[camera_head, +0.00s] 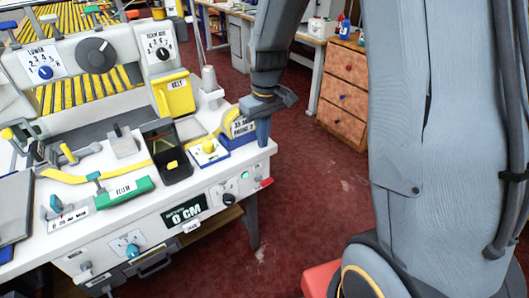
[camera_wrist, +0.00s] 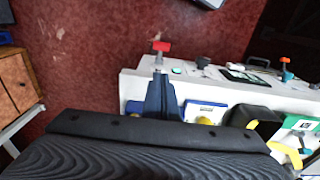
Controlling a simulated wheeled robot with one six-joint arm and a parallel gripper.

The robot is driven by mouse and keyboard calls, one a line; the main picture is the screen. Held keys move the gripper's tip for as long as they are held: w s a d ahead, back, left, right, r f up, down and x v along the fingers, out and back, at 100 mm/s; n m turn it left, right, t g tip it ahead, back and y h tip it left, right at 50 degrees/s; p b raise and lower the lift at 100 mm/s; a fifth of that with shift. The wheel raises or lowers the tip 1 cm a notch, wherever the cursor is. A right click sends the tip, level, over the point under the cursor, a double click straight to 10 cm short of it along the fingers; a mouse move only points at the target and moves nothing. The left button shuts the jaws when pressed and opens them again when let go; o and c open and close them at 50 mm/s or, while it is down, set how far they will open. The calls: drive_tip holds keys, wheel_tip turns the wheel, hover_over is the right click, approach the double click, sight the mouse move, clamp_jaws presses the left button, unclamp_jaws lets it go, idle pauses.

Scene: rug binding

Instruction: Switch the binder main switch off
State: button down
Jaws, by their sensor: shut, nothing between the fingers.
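The white binder (camera_head: 100,232) stands at the left in the head view. Its front panel has a red lever (camera_head: 266,183) at the right corner, a lit green button (camera_head: 245,175) and a dark rotary knob (camera_head: 224,193). I cannot read which is labelled main switch. The red lever also shows in the wrist view (camera_wrist: 161,47), just beyond the fingertips, with no contact visible. My gripper (camera_head: 263,139) points down at the binder's right end, above the lever. In the wrist view its blue-grey fingers (camera_wrist: 160,88) are together and empty.
A yellow pad on a blue block (camera_head: 238,128), a yellow button box (camera_head: 208,152) and a black bin (camera_head: 168,160) crowd the binder's right end. A wooden drawer unit (camera_head: 343,92) stands behind.

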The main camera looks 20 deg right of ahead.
drive_tip(key=p, duration=0.1)
hover_over(266, 180)
drive_tip(key=w, duration=0.2)
drive_tip(key=f, duration=0.8)
drive_tip(key=shift+w+a+f, duration=0.1)
drive_tip(key=shift+a+f, duration=0.25)
drive_tip(key=shift+f, duration=0.05)
drive_tip(key=shift+s+d+f+p, duration=0.15)
drive_tip(key=shift+s+f+p, duration=0.25)
drive_tip(key=shift+f, duration=0.55)
drive_tip(key=shift+s+d+f+p, duration=0.2)
drive_tip(key=shift+s+f, duration=0.25)
drive_tip(key=shift+f, duration=0.45)
drive_tip(key=shift+s+d+f, duration=0.1)
drive_tip(key=shift+s, duration=0.1)
drive_tip(key=shift+a, duration=0.25)
drive_tip(key=shift+d, duration=0.15)
